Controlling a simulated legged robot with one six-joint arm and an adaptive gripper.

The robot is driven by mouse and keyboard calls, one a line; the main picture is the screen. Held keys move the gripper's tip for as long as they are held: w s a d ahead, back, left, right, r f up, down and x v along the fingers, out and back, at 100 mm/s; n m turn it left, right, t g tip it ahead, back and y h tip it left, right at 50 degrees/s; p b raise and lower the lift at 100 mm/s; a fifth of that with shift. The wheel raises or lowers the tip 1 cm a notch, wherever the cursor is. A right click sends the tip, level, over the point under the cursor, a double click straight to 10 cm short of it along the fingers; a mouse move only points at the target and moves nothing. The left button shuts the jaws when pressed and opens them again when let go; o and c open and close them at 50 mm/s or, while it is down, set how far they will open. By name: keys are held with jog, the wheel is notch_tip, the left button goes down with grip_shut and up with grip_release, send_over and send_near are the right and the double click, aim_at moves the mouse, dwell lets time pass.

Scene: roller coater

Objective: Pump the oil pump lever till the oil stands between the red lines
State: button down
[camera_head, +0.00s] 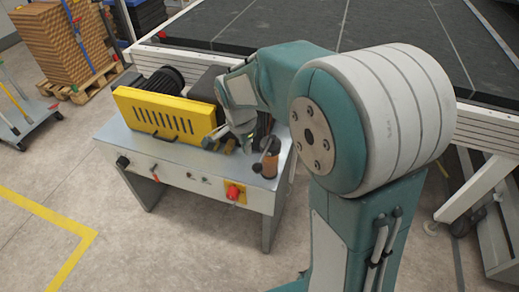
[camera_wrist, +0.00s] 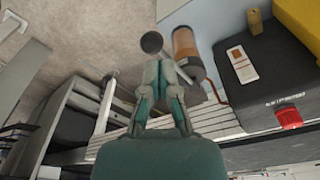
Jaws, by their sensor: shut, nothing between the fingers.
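The oil pump has an amber cylinder (camera_head: 269,164) at the right end of the machine bench; it also shows in the wrist view (camera_wrist: 184,43). Its lever ends in a black ball knob (camera_wrist: 152,42), with a thin pale rod running from the knob toward the pump. In the head view the knob (camera_head: 257,168) stands at the left of the cylinder. My gripper (camera_wrist: 161,68) is shut and empty, its fingertips close to the knob and rod; I cannot tell whether they touch. In the head view my gripper (camera_head: 243,141) is partly hidden by my arm. The red lines and oil level are too small to read.
The grey bench (camera_head: 158,155) carries a yellow slotted guard (camera_head: 165,112) and a black motor (camera_head: 165,82) left of my gripper. A red switch (camera_head: 235,192) is on its front. A black box (camera_wrist: 262,82) stands beside the pump. The floor in front is clear.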

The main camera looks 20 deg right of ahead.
notch_tip(320, 180, up, 7)
jog(key=shift+a, duration=0.4)
jog(key=shift+s+r, duration=0.1)
dwell(0.5)
jog(key=s+d+r+n+t, duration=0.1)
jog(key=s+r+n+t, duration=0.1)
jog(key=s+n, duration=0.4)
jog(key=s+d+r+n+t+y, duration=0.1)
jog(key=s+d+r+n+t, duration=0.1)
jog(key=s+n, duration=0.5)
jog(key=s+t, duration=0.1)
jog(key=s, duration=0.5)
jog(key=shift+s+d+r+n, duration=0.15)
jog(key=shift+s+d+n, duration=0.15)
jog(key=shift+s, duration=0.05)
